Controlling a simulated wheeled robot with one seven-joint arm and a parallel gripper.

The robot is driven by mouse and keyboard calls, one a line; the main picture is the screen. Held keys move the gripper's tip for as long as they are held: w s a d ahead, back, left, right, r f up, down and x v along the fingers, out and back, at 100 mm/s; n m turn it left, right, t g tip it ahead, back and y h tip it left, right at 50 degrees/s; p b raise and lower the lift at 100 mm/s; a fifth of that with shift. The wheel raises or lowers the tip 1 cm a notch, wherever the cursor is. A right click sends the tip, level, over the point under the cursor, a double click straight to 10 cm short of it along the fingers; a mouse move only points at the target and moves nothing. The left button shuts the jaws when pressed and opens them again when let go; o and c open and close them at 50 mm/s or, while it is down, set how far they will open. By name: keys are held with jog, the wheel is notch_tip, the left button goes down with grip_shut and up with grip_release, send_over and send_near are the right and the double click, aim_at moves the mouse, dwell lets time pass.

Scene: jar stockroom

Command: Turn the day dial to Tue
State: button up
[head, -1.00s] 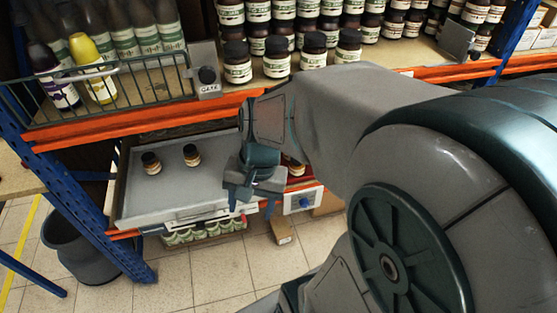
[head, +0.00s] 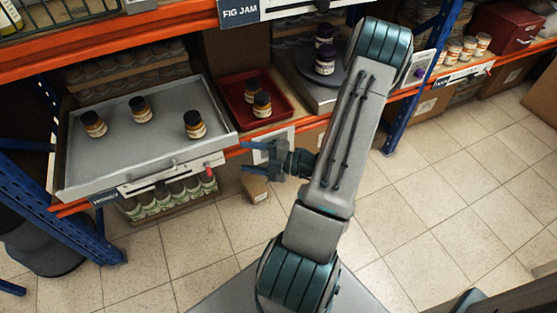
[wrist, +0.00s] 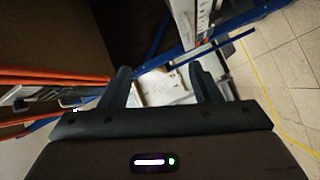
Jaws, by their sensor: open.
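No dial can be clearly made out as the day dial now. A white panel (head: 274,146) hangs on the shelf edge below the red tray, partly hidden behind my gripper (head: 245,157); no knob on it can be made out. Another small panel (head: 420,68) with a purple spot, possibly a knob, is on the shelf edge to the right of my arm; its lettering is unreadable. My gripper is open and empty, its fingers pointing left in front of the shelf. In the wrist view my gripper (wrist: 161,76) has its fingers apart, with a blurred pale surface beyond them.
A grey drawer tray (head: 110,165) juts out at left with three jars on it. A red tray (head: 236,112) holds two jars. Dark-lidded jars (head: 325,60) stand on a grey unit behind my arm. A blue upright (head: 410,100) stands at right.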

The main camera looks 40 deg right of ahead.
jog(key=s+d+f+m+t+h+b, duration=0.2)
jog(key=d+f+m+h+b, duration=0.1)
jog(key=d+f+m+h, duration=0.55)
jog(key=s+d+f+m+t+h+b, duration=0.25)
jog(key=d+f+m+h, duration=0.35)
jog(key=f+m, duration=0.6)
jog(key=w+d+r+m+b, duration=0.2)
jog(key=w+b, duration=0.1)
jog(key=w, duration=0.9)
jog(key=shift+w+r, duration=0.2)
jog(key=shift+w, duration=0.2)
jog(key=shift+g, duration=0.25)
jog(key=c, duration=1)
